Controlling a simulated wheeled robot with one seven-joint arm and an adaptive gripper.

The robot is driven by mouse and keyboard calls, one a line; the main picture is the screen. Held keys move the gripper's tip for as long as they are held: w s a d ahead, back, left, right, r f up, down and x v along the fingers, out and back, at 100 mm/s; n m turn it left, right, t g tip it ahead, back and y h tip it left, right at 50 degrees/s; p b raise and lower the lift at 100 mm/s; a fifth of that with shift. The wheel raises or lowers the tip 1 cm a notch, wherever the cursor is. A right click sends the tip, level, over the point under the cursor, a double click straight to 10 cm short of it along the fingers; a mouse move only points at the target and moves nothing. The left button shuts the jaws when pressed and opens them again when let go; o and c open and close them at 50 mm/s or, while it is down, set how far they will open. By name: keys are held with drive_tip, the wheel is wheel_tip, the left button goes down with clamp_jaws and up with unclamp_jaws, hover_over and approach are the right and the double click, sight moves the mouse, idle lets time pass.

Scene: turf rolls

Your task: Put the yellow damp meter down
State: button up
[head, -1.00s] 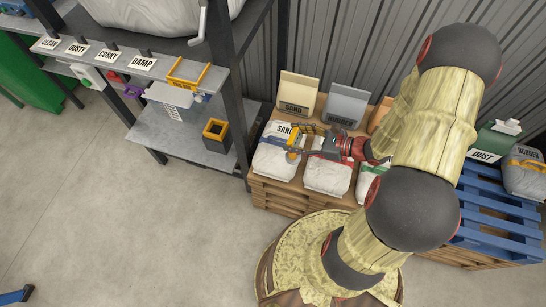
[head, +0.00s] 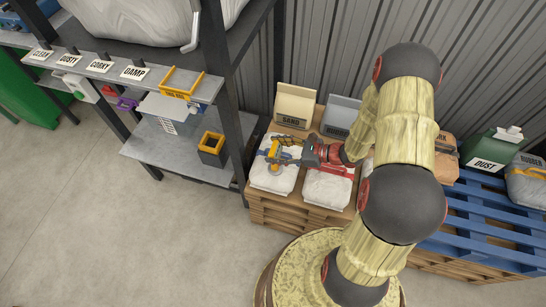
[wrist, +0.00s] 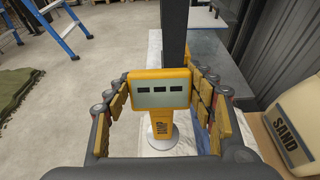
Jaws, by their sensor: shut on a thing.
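The yellow damp meter (wrist: 160,88) is between the finger pads of my gripper (wrist: 162,80) in the wrist view. Its display and dark lettering face the camera, and a pale round foot shows below it. In the head view the meter (head: 273,154) is a small yellow shape at the end of my gripper (head: 284,150), which is shut on it. Meter and gripper appear over the white sand bag (head: 272,178) at the left of the wooden pallet. The gap beneath the meter cannot be told.
A grey shelf ledge (head: 150,88) at left carries labels, including DAMP, and a yellow holder (head: 183,82). A lower shelf (head: 165,158) holds a black-and-yellow bin (head: 212,148). A dark post (head: 228,105) stands between shelves and pallet. A SAND box (head: 293,104) stands behind the bags.

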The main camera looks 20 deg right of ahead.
drive_tip(key=shift+w+a+f, duration=0.25)
drive_tip(key=shift+w+f, duration=0.3)
drive_tip(key=shift+f, duration=0.15)
drive_tip(key=shift+w+f+b, duration=0.15)
drive_tip(key=shift+f+b, duration=0.4)
drive_tip(key=shift+f, duration=0.35)
drive_tip(key=shift+w+f+b, duration=0.1)
drive_tip(key=shift+f+b, duration=0.4)
drive_tip(key=shift+f, duration=0.35)
drive_tip(key=shift+f, duration=0.15)
drive_tip(key=o, duration=1.7)
drive_tip(key=shift+o, duration=0.8)
